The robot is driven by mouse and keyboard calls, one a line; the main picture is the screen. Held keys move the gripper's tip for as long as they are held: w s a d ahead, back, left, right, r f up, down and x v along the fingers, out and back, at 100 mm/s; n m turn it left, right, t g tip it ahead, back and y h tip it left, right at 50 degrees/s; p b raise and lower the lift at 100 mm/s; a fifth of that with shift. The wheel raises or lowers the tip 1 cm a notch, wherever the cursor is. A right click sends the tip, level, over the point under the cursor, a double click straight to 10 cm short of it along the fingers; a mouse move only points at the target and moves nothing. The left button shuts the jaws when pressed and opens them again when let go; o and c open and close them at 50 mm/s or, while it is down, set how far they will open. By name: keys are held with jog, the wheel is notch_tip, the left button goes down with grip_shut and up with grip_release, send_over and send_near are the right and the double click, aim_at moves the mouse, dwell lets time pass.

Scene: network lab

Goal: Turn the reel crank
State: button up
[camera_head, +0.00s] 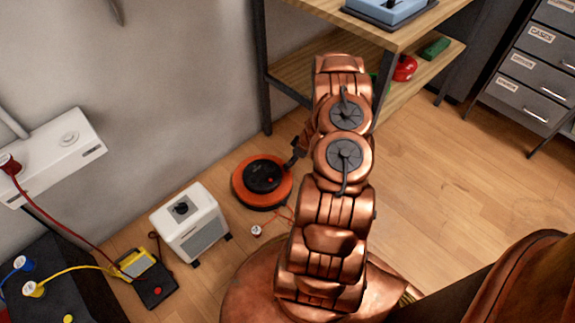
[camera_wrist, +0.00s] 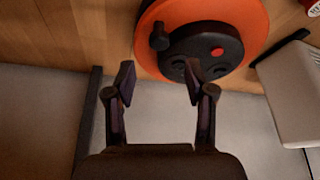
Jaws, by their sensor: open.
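The cable reel (camera_head: 241,188) lies on the wooden floor by the wall, an orange disc with a black hub and a small red button. In the wrist view the reel's orange rim (camera_wrist: 243,19) fills the top middle. The crank knob (camera_wrist: 159,37) stands out at the left side of the black hub. My gripper (camera_head: 299,150) reaches the reel's right side from above, partly hidden by my arm. In the wrist view my gripper (camera_wrist: 159,72) is open and empty. Its fingertips are near the hub's lower edge, with the knob beyond them; contact cannot be told.
A white box-shaped unit (camera_head: 190,222) stands left of the reel. A small white plug (camera_head: 256,231) lies on the floor in front. A wooden shelf (camera_head: 430,72) with a dark leg (camera_head: 262,75) stands behind to the right. The floor at right is clear.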

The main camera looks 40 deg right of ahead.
jog(key=b+x, duration=0.2)
jog(key=x, duration=0.4)
jog(key=shift+f, duration=0.25)
jog(key=shift+w+f, duration=0.3)
jog(key=shift+f, duration=0.15)
grip_shut()
